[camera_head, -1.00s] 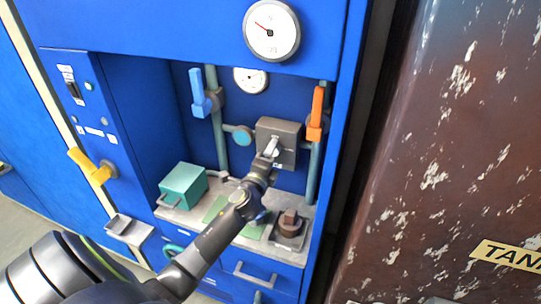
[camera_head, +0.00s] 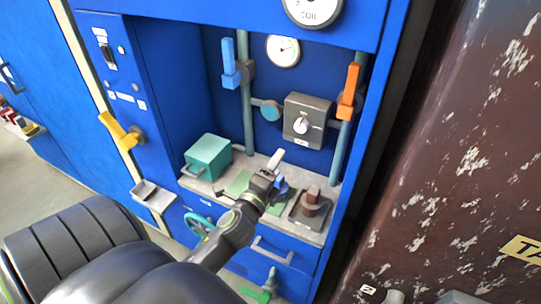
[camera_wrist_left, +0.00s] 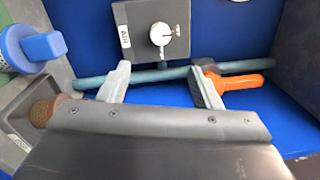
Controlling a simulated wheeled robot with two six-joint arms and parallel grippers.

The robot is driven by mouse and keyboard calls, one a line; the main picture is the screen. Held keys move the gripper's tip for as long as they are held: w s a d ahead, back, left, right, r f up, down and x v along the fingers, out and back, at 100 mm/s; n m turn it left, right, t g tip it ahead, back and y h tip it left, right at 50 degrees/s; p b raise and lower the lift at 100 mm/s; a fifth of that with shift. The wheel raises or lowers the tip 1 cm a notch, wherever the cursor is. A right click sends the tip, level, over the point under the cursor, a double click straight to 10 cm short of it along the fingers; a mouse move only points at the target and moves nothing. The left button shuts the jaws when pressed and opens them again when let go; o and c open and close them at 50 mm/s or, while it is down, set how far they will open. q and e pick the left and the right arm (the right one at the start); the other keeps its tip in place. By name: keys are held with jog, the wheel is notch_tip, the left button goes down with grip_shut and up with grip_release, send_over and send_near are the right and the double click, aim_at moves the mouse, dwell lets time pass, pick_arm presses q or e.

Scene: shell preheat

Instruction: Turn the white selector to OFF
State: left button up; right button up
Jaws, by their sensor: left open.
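The white selector (camera_head: 301,124) is a small round knob on a grey box (camera_head: 315,104) on the back wall of the blue cabinet. A small white label is on the box below it. My left gripper (camera_head: 273,163) is below and left of the box, open and empty. In the wrist view its two fingers (camera_wrist_left: 160,82) stand apart, clear of the knob.
An orange lever (camera_head: 349,90) on a pipe is right of the box; a blue lever (camera_head: 229,62) is left. A teal box (camera_head: 208,157) and a brown knob (camera_head: 312,197) stand on the shelf. A yellow lever (camera_head: 116,131) juts from the left panel.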

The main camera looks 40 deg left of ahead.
pick_arm(q)
jog(key=shift+v, duration=1.35)
jog(key=shift+a, duration=0.1)
